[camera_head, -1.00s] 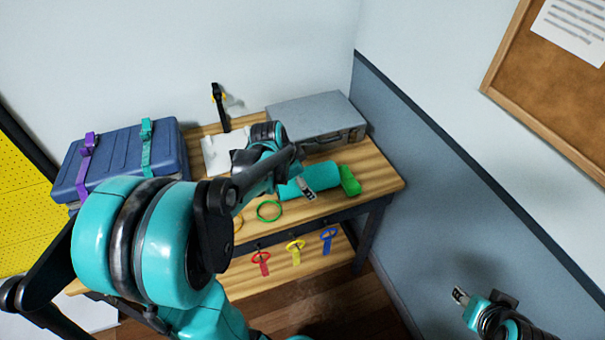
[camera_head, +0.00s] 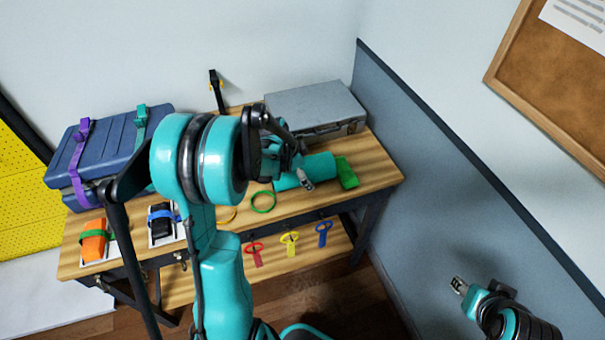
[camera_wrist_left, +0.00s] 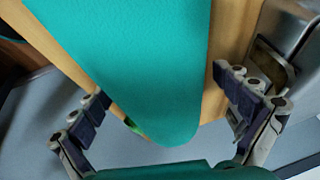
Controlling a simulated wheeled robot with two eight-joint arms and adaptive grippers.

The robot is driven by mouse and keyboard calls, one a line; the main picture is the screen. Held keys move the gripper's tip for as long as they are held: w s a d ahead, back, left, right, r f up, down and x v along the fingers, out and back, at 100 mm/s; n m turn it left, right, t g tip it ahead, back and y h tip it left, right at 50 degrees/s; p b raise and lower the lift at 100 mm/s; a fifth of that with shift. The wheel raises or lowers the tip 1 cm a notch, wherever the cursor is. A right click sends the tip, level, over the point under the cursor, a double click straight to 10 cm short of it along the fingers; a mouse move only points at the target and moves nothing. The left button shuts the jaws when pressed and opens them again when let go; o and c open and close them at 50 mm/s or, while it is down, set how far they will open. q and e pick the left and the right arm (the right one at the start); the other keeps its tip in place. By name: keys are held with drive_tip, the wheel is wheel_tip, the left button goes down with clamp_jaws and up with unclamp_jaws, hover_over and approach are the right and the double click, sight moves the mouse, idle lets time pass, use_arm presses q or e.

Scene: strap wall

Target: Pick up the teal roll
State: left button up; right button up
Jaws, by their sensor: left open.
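The teal roll (camera_head: 322,166) lies on the wooden bench, in front of the grey case and left of a green block. My left gripper (camera_head: 303,167) is at the roll's left part, open, with one finger showing on the near side. In the left wrist view the teal roll (camera_wrist_left: 140,60) runs between the two spread fingers of the left gripper (camera_wrist_left: 161,86), with gaps showing beside it. I cannot tell whether either finger touches it. My right gripper (camera_head: 459,286) is at the lower right, far from the bench; its opening is unclear.
The green block (camera_head: 346,172) sits at the roll's right end. The grey case (camera_head: 315,107) stands behind. A blue strapped case (camera_head: 105,150) and an orange item (camera_head: 94,243) are at left. Red, yellow and blue tags line the front edge.

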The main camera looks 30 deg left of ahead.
use_arm(q)
drive_tip(key=shift+s+r, duration=0.1)
drive_tip(key=shift+r, duration=0.05)
drive_tip(key=c, duration=1.3)
